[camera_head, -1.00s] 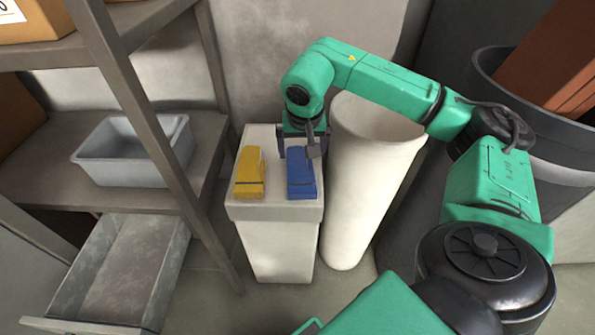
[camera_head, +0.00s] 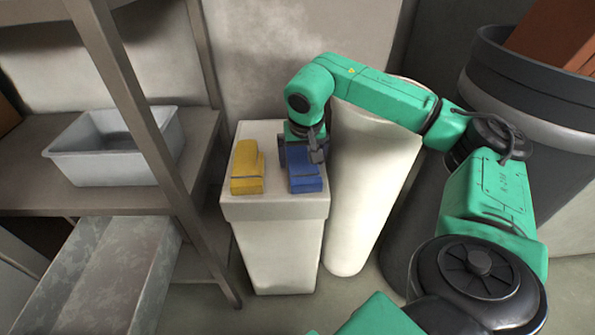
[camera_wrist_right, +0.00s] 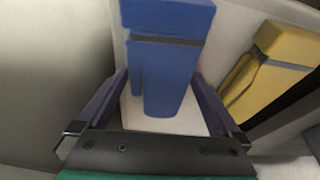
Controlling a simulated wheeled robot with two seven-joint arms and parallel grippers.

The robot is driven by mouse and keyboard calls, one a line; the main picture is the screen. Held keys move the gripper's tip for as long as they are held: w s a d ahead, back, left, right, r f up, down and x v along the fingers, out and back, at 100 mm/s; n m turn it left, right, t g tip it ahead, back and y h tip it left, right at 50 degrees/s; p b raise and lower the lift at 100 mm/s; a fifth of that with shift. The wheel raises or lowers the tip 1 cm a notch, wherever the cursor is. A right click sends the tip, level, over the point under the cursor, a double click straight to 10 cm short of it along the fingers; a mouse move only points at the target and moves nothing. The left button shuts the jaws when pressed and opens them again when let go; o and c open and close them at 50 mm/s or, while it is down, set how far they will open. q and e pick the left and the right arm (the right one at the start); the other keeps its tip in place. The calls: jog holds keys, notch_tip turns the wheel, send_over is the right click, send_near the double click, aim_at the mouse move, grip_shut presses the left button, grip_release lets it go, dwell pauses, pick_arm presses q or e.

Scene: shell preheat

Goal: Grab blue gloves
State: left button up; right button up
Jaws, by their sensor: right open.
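The blue gloves (camera_head: 304,171) lie on the top of a white pedestal (camera_head: 275,208), at its right side. The yellow gloves (camera_head: 247,168) lie beside them to the left. My right gripper (camera_head: 300,152) is over the far part of the blue gloves and hides some of them. In the right wrist view the gripper (camera_wrist_right: 160,112) is open, and the near end of the blue gloves (camera_wrist_right: 165,70) lies between its two fingers, with a gap on either side. The yellow gloves (camera_wrist_right: 275,68) are outside the fingers, to the right. My left gripper is not in view.
A tall white cylinder (camera_head: 365,190) stands close to the pedestal's right side. A shelf (camera_head: 60,202) with a grey bin (camera_head: 105,165) is at the left, its post near the pedestal. A large dark bin (camera_head: 530,90) is at the right.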

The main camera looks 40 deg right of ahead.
jog(key=shift+r, duration=0.15)
jog(key=shift+c, duration=0.3)
jog(key=shift+r, duration=0.1)
jog(key=c, duration=1.2)
